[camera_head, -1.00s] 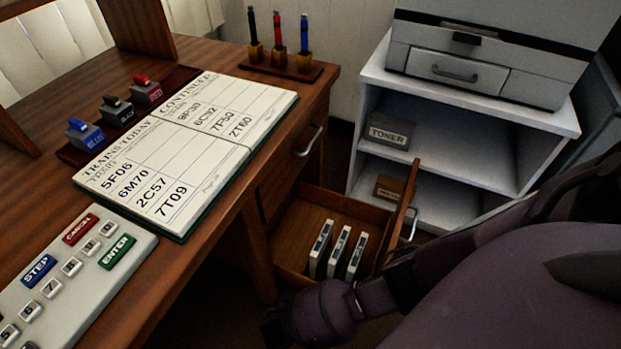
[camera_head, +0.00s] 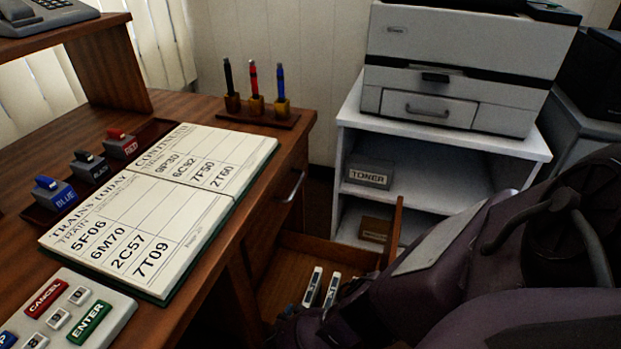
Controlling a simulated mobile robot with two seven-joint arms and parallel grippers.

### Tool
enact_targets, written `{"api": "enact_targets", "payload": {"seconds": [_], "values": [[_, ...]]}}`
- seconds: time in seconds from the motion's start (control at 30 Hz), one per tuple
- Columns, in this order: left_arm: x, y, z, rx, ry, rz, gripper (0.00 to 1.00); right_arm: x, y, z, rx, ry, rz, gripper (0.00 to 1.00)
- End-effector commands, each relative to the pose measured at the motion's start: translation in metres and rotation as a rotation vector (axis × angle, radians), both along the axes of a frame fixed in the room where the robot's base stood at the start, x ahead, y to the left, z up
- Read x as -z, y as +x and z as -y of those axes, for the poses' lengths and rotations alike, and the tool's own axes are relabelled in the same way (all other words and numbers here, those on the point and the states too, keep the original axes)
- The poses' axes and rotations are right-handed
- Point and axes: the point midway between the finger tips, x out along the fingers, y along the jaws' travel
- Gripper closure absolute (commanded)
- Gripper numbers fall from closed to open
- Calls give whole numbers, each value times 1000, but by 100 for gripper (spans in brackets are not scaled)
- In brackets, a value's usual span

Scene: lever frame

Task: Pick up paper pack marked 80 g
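The open drawer (camera_head: 284,277) of the desk holds white packs standing on edge. Two packs show, a left one (camera_head: 312,287) and a right one (camera_head: 332,289); their lower parts are hidden behind my arm. Their markings are too small to read, so I cannot tell which is marked 80 g. My arm, dark purple, comes in from the lower right and covers the front of the drawer. I cannot make out the fingers of my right gripper. My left gripper is not in view.
A white shelf (camera_head: 345,118) holds a printer (camera_head: 455,60), a toner box (camera_head: 368,172) and a brown box (camera_head: 375,231). The drawer's raised front (camera_head: 396,225) stands near my arm.

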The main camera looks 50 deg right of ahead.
Motion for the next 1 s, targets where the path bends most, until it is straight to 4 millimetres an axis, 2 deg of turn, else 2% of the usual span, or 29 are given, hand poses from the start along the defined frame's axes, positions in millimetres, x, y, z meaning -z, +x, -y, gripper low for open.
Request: {"api": "enact_targets", "payload": {"seconds": [0.23, 0.4, 0.7, 1.0], "values": [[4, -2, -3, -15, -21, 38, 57, 19, 3, 27, 0, -2, -7, 45], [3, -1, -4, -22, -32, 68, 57, 24, 11, 41, -1, -1, -4, 45], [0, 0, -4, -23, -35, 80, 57, 21, 15, 44, -1, 1, 1, 45], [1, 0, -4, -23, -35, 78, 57, 22, 14, 44, 0, 1, 0, 91]]}}
